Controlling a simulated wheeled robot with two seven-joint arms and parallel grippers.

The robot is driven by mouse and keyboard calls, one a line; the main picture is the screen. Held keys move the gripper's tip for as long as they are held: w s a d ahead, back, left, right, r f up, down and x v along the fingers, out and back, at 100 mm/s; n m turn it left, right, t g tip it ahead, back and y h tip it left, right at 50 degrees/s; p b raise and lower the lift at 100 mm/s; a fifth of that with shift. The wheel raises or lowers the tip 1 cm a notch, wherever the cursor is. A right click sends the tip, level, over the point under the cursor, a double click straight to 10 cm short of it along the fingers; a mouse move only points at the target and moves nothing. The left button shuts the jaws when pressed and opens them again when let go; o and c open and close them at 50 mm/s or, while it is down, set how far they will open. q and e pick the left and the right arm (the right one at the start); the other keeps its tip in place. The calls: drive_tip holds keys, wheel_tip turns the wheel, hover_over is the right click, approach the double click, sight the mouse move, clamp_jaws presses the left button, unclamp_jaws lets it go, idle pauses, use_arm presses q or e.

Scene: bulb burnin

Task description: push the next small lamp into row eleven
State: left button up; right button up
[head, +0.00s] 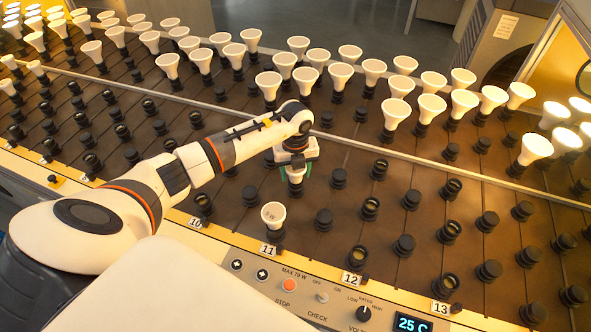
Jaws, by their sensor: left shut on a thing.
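My left gripper (295,173) points down over the second socket from the front in row eleven. It is shut on a small lamp, mostly hidden between the green-edged fingertips. The lamp's lower end is at or just above the dark socket (295,189); I cannot tell if it is seated. Another small white lamp (273,214) with print on its face stands upright in row eleven's front socket, behind the label 11 (267,250). My right gripper is not in view.
A control panel (330,300) with knobs and a display lies in front. Rows ten, twelve and thirteen show empty dark sockets nearby, such as this one (370,208). Many larger white lamps (397,112) stand farther back, beyond a metal rail (400,153). Some at right glow.

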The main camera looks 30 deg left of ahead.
use_arm(q)
drive_tip(key=o, duration=1.1)
drive_tip(key=shift+c, duration=0.2)
wheel_tip(320, 180, up, 12)
drive_tip(key=shift+f+b, duration=0.1)
drive_tip(key=shift+b, duration=0.7)
